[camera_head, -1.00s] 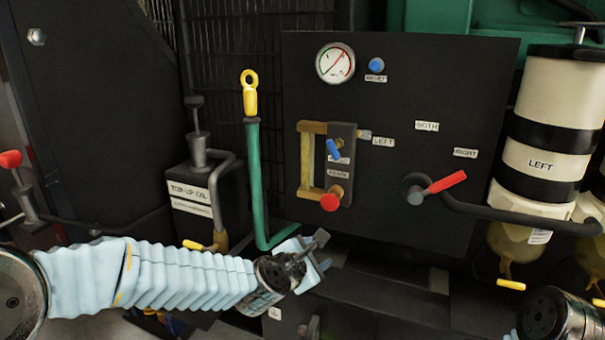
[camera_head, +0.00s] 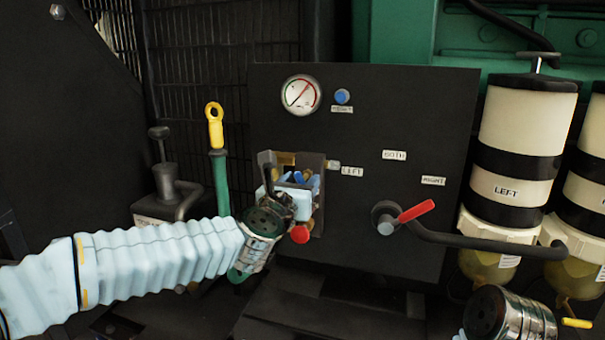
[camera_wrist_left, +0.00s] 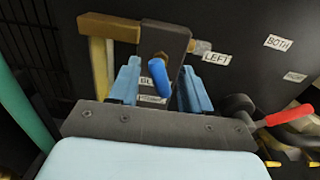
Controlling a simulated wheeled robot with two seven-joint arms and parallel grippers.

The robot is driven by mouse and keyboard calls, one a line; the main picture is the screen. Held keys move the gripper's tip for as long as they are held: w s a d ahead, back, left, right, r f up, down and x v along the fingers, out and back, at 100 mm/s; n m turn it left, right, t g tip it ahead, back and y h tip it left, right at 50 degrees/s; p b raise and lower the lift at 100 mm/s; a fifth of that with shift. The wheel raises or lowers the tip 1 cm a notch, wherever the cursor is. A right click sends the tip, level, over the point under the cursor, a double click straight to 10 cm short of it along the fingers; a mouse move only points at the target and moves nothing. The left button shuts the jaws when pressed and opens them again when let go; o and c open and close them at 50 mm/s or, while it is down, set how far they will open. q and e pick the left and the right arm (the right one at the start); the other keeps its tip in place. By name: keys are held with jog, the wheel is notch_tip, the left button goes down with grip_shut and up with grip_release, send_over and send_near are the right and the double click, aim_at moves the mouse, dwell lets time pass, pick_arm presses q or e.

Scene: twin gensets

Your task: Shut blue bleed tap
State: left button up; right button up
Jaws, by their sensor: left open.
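The blue bleed tap (camera_wrist_left: 160,76) is a small blue lever on a dark block (camera_wrist_left: 170,42) beside a brass-coloured frame (camera_wrist_left: 98,52). In the left wrist view it points down and slightly right, over a label partly hidden behind it. My left gripper (camera_wrist_left: 160,88) is open, with one pale blue finger on each side of the lever and visible gaps between. In the head view my left gripper (camera_head: 293,185) covers most of the block, and a bit of the blue tap (camera_head: 299,177) shows between the fingers. My right wrist (camera_head: 505,315) shows at bottom right; its fingers are out of view.
A red knob (camera_head: 299,234) sits just below the block. A red-handled selector valve (camera_head: 416,211) is to the right, with a pipe to the filter marked LEFT (camera_head: 520,150). A gauge (camera_head: 301,95) and blue button (camera_head: 342,96) are above. A yellow-ringed dipstick (camera_head: 215,126) stands left.

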pick_arm(q)
jog(key=shift+x, duration=0.9)
